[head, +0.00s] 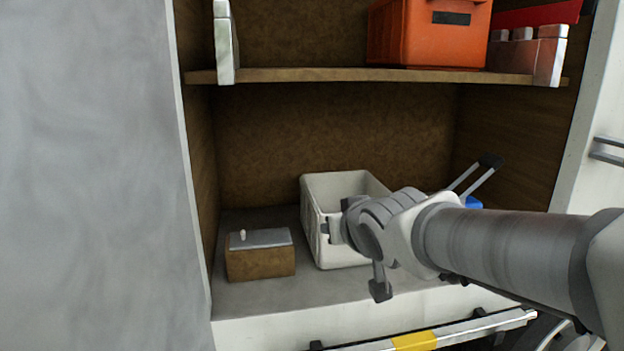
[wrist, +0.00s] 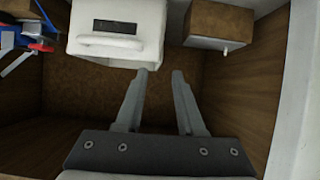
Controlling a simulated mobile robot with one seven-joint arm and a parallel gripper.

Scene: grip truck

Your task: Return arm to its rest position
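My gripper (head: 333,230) is at the end of my arm, which reaches in from the right in the head view. It is in front of the white crate (head: 312,215) and hides part of it. In the wrist view my gripper (wrist: 160,74) has its two fingers apart with nothing between them. The crate (wrist: 85,22) is at the top of that view, beyond the fingertips.
A brown box (head: 262,263) with a grey lid and small knob sits left of the crate. A blue object (head: 473,202) is partly hidden behind my arm. The shelf above (head: 300,75) holds an orange crate (head: 405,35). Wooden side walls enclose the compartment.

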